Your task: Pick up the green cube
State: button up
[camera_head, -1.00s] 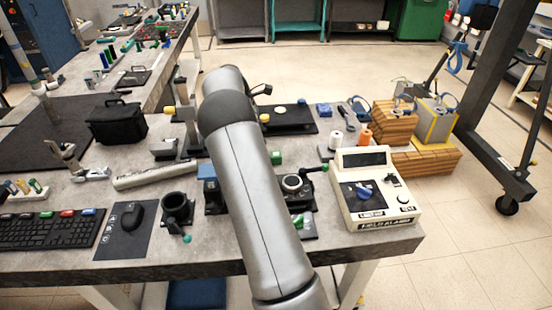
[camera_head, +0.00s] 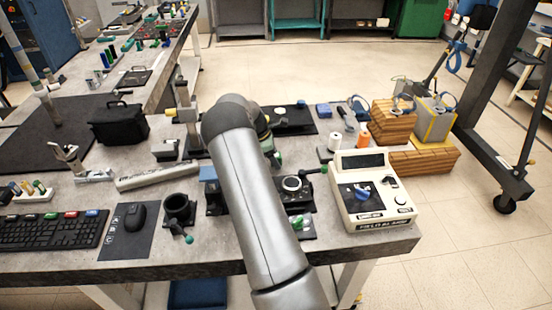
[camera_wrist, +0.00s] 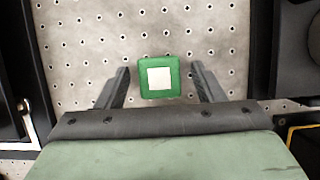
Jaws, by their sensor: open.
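The green cube (camera_wrist: 145,91) with a white square on its top lies on the perforated grey table surface in the wrist view. My gripper (camera_wrist: 159,71) is open above it. The cube shows between the two dark fingers, with a clear gap on each side and no contact. How far the fingertips are above the table is hard to tell. In the head view my gripper (camera_head: 275,155) is a small greenish-dark shape partly behind my arm, and I cannot make out the cube there.
A cream control box (camera_head: 372,190) stands to the right. A black device with a round ring (camera_head: 293,186) is near my arm. Spools (camera_head: 350,125) and wooden blocks (camera_head: 420,160) are behind right. A black tray (camera_head: 295,122) lies behind. In the wrist view dark objects flank the clear patch.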

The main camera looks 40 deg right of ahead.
jog(key=c, duration=1.1)
jog(key=shift+r, duration=0.1)
